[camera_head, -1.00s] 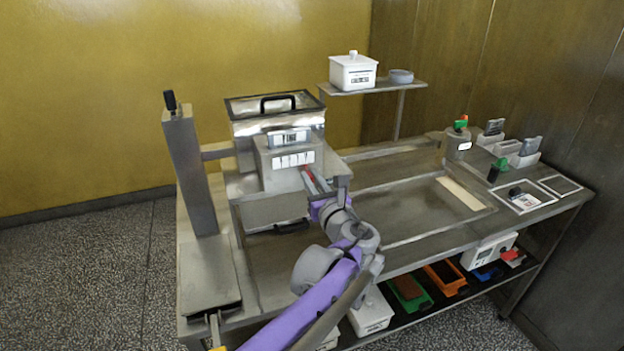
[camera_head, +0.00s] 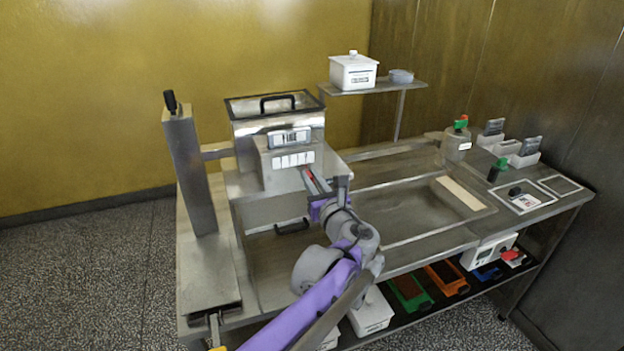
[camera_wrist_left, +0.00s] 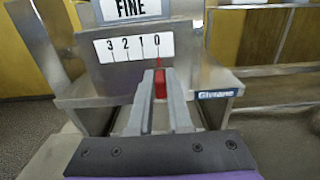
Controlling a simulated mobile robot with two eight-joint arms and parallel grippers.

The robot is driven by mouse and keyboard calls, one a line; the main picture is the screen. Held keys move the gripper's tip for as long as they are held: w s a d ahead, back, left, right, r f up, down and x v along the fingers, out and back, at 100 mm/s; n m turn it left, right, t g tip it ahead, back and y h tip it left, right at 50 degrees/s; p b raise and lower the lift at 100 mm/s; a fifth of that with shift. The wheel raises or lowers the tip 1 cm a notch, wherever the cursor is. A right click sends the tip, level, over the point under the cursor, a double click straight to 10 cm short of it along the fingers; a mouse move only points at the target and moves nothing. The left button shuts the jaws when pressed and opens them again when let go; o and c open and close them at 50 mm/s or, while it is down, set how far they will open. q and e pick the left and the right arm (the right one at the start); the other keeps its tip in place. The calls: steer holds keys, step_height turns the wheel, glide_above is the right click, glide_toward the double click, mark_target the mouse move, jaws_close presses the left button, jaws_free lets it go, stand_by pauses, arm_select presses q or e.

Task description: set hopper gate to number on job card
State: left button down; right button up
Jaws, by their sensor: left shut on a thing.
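The steel hopper (camera_head: 277,118) with a black lid handle stands on the left part of the bench. A white scale plate (camera_head: 293,160) is on its front. In the left wrist view the scale plate (camera_wrist_left: 133,46) reads 3, 2, 1, 0 from left to right, below a sign reading FINE. My left gripper (camera_head: 309,177) is shut on the red gate knob (camera_wrist_left: 160,85), just below the scale. A thin red pointer (camera_wrist_left: 158,62) stands under the 0. The job card (camera_head: 525,201) lies at the bench's right end; its number is too small to read.
A steel column (camera_head: 190,170) with a black knob stands left of the hopper. A raised shelf (camera_head: 400,87) holds a white lidded box (camera_head: 353,72). Coloured bins lie on the lower shelf.

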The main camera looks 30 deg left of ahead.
arm_select(q)
steer(key=shift+s+a, duration=0.7)
steer(key=shift+s, duration=0.1)
steer(key=c, duration=0.8)
jaws_free()
steer(key=shift+c, duration=0.2)
steer(key=v, duration=1.1)
steer(key=shift+w, duration=0.1)
